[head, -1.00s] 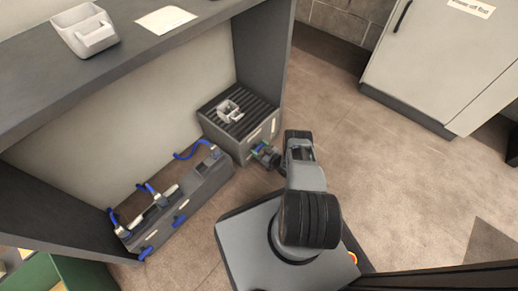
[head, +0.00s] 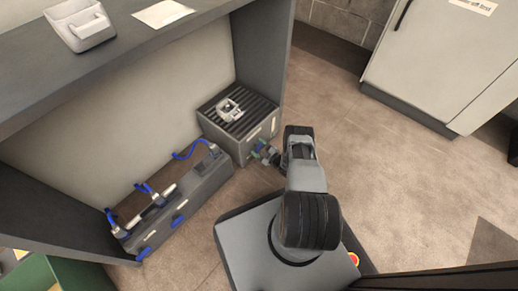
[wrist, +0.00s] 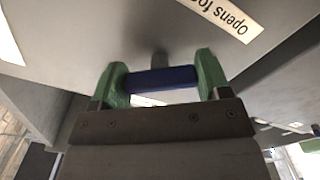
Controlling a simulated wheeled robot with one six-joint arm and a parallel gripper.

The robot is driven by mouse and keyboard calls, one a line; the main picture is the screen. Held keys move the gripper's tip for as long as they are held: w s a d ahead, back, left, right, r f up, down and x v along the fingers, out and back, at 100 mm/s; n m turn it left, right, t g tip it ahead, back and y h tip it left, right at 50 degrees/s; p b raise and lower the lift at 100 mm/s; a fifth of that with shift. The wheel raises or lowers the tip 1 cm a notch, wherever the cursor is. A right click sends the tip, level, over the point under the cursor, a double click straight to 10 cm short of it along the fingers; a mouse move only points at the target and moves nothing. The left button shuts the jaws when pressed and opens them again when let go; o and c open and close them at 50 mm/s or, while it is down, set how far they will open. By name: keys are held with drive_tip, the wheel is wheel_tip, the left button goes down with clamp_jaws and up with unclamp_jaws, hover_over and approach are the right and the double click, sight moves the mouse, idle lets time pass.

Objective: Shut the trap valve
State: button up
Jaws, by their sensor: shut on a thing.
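A grey box (head: 235,120) with a black ribbed top stands on the floor at the right end of the alcove. A blue handle bar (wrist: 170,79), which appears to be the trap valve's lever, is on a short grey stem at the box's face. My gripper (wrist: 160,76) has its green fingers shut on the two ends of the blue bar. In the head view my gripper (head: 264,152) is low at the box's front, and the handle is too small there to read its angle. A label (wrist: 222,14) starting "Opens fo" is on the face.
Left of the box is a grey unit (head: 195,195) with blue hoses and blue levers. A shelf (head: 120,55) overhangs them, carrying a light tray (head: 75,28) and a paper sheet (head: 160,13). A light cabinet (head: 435,65) stands at right.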

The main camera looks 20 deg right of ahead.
drive_tip(key=n, duration=0.5)
drive_tip(key=shift+n, duration=0.3)
drive_tip(key=n, duration=0.4)
drive_tip(key=shift+n+b, duration=0.3)
drive_tip(key=shift+n, duration=0.3)
drive_tip(key=shift+w, duration=0.1)
drive_tip(key=o, duration=0.9)
